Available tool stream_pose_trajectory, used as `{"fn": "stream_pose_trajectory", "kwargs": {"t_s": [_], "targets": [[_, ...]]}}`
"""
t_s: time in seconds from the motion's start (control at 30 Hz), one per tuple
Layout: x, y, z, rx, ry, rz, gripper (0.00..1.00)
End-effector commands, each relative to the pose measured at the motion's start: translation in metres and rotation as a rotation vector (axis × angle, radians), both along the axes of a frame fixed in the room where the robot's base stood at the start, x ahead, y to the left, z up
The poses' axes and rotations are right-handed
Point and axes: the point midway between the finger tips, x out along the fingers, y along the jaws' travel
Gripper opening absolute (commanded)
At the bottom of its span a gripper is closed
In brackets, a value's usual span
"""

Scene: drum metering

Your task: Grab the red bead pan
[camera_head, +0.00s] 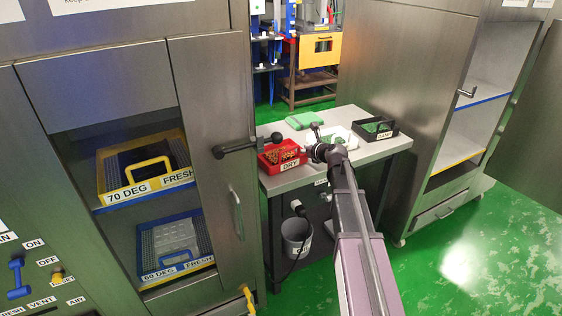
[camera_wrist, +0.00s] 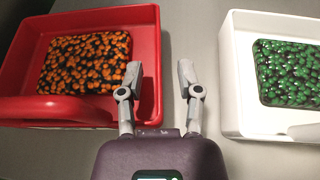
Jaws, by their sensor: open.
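The red bead pan (camera_head: 268,166) sits on the left part of the steel table, with a DRY label on its front. In the wrist view the red pan (camera_wrist: 147,24) fills the left side and holds a block of orange and dark beads (camera_wrist: 85,62). A thick red bar runs along its near side. My gripper (camera_wrist: 158,75) is open and empty. Its fingers appear on either side of the pan's right wall, the left over the pan's inside and the right over the gap. I cannot tell their height above the rim. In the head view my gripper (camera_head: 314,142) is right of the pan.
A white pan (camera_wrist: 229,70) with green beads stands right of my gripper. A black DAMP pan (camera_head: 384,137) is at the table's right, and a green item (camera_head: 304,120) lies behind. A dark cabinet handle (camera_head: 238,146) juts toward the red pan. The steel table (camera_head: 300,183) is bare in front.

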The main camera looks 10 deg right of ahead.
Motion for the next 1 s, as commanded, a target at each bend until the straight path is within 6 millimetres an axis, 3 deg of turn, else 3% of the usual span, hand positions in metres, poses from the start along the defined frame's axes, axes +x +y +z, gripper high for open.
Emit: {"fn": "stream_pose_trajectory", "kwargs": {"t_s": [0.13, 0.7, 0.87, 1.0], "targets": [[0.0084, 0.0036, -0.0041, 0.000, 0.000, 0.001, 0.46], [0.0082, 0.0042, -0.0036, 0.000, 0.000, 0.001, 0.46], [0.0082, 0.0043, -0.0035, 0.000, 0.000, 0.001, 0.00], [0.0083, 0.0045, -0.0036, 0.000, 0.000, 0.001, 0.00]]}}
